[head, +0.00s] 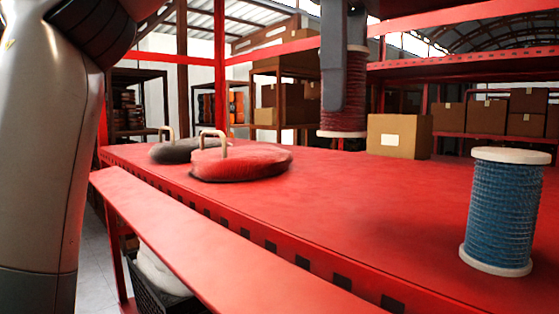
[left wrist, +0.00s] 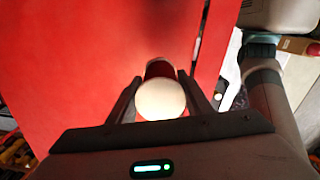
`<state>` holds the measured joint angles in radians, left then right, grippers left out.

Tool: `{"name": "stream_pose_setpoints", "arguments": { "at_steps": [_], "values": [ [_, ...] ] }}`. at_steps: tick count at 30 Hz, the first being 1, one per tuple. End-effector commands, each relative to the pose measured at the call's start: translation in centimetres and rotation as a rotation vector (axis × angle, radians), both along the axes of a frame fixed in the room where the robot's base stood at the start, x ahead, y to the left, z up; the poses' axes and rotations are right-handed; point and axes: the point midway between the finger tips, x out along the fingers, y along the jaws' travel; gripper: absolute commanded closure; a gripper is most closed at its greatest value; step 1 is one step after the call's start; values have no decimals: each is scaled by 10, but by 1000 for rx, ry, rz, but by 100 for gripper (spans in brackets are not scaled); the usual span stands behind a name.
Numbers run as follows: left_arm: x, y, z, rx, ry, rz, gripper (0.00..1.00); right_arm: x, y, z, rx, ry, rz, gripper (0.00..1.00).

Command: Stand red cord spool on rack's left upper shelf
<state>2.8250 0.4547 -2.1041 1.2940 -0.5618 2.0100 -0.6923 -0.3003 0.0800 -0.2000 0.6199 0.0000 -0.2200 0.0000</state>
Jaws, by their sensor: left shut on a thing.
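The red cord spool (head: 356,98), with pale end flanges, hangs upright in my left gripper (head: 337,92) in the head view. The gripper's fingers come down from above and are shut on it. Its lower flange appears above the red upper shelf (head: 350,200), toward the back; the exact gap is hard to judge. In the left wrist view the spool's pale round end (left wrist: 160,99) sits between the two fingers, with the red shelf surface (left wrist: 80,80) beyond. My right gripper is not in view.
A blue cord spool (head: 501,212) stands upright on the shelf at right. A red round lidded-looking disc (head: 245,163) and a dark one (head: 178,152), both with handles, lie at left. A cardboard box (head: 400,136) stands behind the spool. The middle of the shelf is clear.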

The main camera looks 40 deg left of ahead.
Motion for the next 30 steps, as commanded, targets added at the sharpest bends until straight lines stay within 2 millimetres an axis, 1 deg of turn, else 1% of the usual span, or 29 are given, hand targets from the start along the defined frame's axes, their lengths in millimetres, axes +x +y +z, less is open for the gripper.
{"name": "stream_pose_setpoints", "arguments": {
  "at_steps": [14,19,26,30],
  "values": [
    [0,0,0,0,0,0,80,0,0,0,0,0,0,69],
    [1,0,-3,0,3,0,80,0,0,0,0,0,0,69],
    [1,0,-21,-2,7,-5,80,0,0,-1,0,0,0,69],
    [1,0,-38,-1,6,-5,80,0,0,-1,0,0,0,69]
  ]
}}
